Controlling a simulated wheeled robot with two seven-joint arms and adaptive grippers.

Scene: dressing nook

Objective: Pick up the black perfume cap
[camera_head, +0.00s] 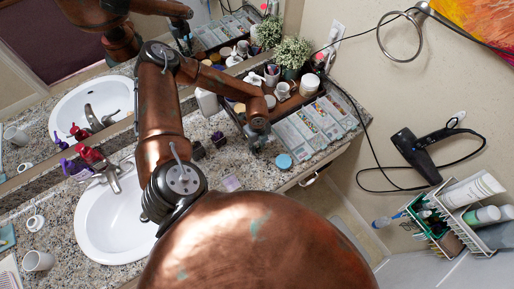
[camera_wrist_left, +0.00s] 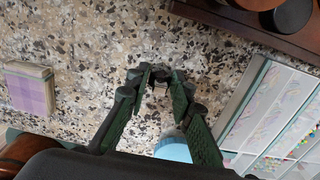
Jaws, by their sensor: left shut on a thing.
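In the left wrist view, the black perfume cap (camera_wrist_left: 160,76) is a small dark thing between the fingertips of my left gripper (camera_wrist_left: 161,82). The fingers are shut on it, and they cover part of it. The speckled counter shows behind them; I cannot tell whether the cap still touches it. In the head view, my left gripper (camera_head: 257,145) is low over the counter, left of the clear organizer trays. I cannot make out the cap there. My right gripper is in neither view.
A blue round lid (camera_head: 284,161) lies close right of the gripper. A small purple-patterned box (camera_head: 231,183) and two dark blocks (camera_head: 198,150) stand to the left. Clear organizer trays (camera_head: 318,118) and a brown tray (camera_wrist_left: 235,24) lie nearby. The sink (camera_head: 112,222) is farther left.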

